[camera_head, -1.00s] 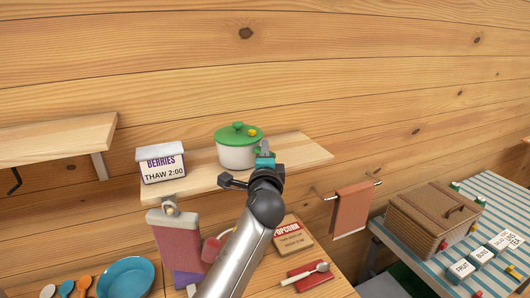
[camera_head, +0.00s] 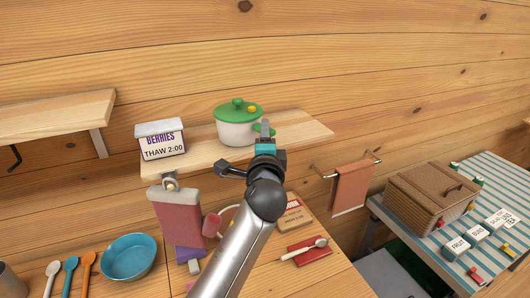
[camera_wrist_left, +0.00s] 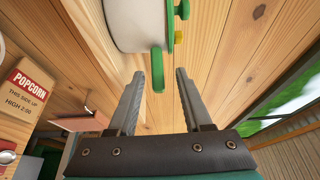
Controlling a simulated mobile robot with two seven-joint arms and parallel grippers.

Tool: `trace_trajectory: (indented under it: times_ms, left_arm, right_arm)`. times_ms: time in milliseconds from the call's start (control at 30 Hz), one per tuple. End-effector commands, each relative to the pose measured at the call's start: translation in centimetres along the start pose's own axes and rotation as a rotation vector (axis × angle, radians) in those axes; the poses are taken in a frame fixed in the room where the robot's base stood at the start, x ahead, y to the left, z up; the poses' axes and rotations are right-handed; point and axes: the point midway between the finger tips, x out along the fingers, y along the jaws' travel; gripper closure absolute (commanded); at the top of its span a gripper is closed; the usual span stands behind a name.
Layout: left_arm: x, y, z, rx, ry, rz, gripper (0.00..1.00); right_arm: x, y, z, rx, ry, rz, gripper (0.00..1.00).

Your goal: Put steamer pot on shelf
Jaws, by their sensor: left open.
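The steamer pot (camera_head: 236,131), white with a green lid, a green side handle and a yellow bit on the lid, stands upright on the wooden shelf (camera_head: 205,162). In the left wrist view its white wall (camera_wrist_left: 133,22) is at the top, and its green handle (camera_wrist_left: 157,72) shows between the fingertips. My left gripper (camera_head: 265,128) is just in front of the pot's right side, at the shelf's front edge. The left wrist view shows its fingers (camera_wrist_left: 160,78) apart, not closed on the handle. I cannot tell if a finger touches the pot. My right gripper is not in view.
A berries box (camera_head: 160,141) stands left on the same shelf. Bare shelf lies right of the pot. A second shelf (camera_head: 60,118) is at far left. Below are a blue bowl (camera_head: 130,258), spoons and a popcorn box (camera_wrist_left: 28,88). A wicker basket (camera_head: 432,195) sits at right.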

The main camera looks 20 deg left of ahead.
Motion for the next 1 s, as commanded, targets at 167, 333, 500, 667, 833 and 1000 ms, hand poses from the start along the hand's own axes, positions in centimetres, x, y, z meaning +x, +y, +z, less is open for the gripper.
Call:
trace_trajectory:
  times_ms: [167,333,500,667,833,1000]
  left_arm:
    - [-3.3,0.2,0.0,-0.001,0.002,0.001,0.5]
    - [-5.8,0.1,0.0,-0.002,0.001,0.001,0.5]
    - [-7.3,0.1,0.1,0.0,-0.001,0.001,0.5]
    - [-7.7,0.0,0.0,-0.001,-0.001,0.0,0.5]
    - [-7.7,0.0,0.0,-0.001,-0.001,0.0,0.5]
    - [-7.7,0.0,0.1,-0.001,-0.001,0.0,0.5]
  right_arm:
    - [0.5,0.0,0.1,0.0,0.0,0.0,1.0]
    - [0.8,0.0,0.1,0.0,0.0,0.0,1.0]
    - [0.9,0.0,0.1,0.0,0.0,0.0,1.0]
    - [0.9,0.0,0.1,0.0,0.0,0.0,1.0]
    - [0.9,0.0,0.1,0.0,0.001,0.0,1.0]
    - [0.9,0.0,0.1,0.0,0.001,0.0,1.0]
